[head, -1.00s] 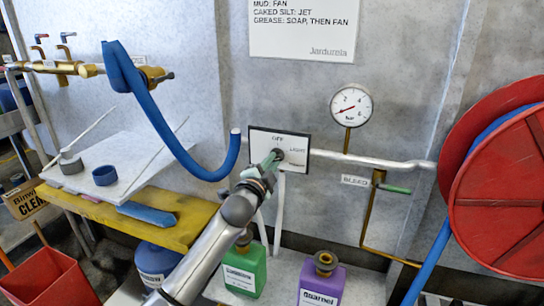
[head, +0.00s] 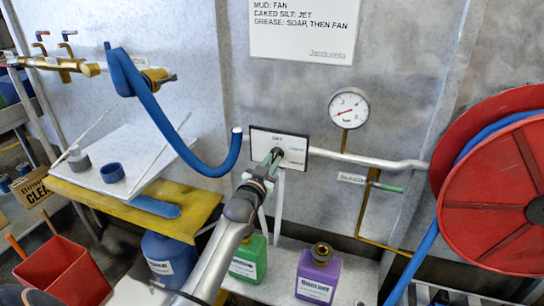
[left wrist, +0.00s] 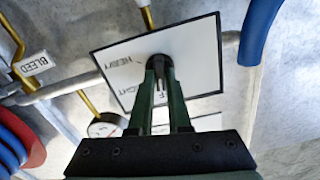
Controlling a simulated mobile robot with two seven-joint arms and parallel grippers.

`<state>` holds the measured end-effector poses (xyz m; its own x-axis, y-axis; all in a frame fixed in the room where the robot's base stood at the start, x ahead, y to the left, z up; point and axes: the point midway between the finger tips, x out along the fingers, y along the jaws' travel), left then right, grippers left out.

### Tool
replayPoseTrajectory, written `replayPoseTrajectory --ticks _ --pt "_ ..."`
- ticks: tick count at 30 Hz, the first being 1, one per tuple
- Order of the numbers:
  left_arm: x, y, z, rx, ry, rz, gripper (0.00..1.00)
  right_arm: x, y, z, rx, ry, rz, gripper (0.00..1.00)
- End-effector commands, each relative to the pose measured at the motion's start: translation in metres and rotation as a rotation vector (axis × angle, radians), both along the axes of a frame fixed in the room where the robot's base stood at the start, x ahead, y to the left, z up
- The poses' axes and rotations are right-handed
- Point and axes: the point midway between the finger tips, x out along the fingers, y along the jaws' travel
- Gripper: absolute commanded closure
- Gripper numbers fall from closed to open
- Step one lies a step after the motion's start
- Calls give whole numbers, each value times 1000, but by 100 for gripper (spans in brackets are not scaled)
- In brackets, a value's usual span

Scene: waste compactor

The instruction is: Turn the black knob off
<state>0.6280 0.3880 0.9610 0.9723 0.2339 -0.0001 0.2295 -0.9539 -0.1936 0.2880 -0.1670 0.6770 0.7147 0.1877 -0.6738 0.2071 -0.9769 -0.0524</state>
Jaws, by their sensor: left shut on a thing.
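The black knob (left wrist: 160,62) sits at the middle of a white plate with a black border, which also shows in the head view (head: 301,145). The plate carries the words OFF, LIGHT and HEAVY; in the head view OFF is at the top. My left gripper (head: 274,158) reaches the plate from below left. In the left wrist view its two dark green fingers (left wrist: 160,72) are closed on either side of the knob. The fingers partly cover the knob, and its exact pointing direction is hard to tell. My right gripper is not in view.
A pressure gauge (head: 348,108) and a green-handled bleed valve (head: 386,187) are right of the plate. A red hose reel (head: 500,190) stands at far right. A blue hose (head: 170,125) hangs left. Green (head: 248,262) and purple (head: 318,275) bottles stand below.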

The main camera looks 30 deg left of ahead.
Motion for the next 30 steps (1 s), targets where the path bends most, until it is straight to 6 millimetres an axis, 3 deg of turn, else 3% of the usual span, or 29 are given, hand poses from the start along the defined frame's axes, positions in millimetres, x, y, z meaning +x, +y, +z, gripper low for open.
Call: replayPoseTrajectory --ticks 12,29,30 --pt "0 0 0 -182 -43 0 100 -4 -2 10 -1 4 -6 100" --pt "0 0 0 -208 -50 0 100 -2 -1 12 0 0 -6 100" --pt "0 0 0 -208 -50 0 79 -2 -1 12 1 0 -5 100"
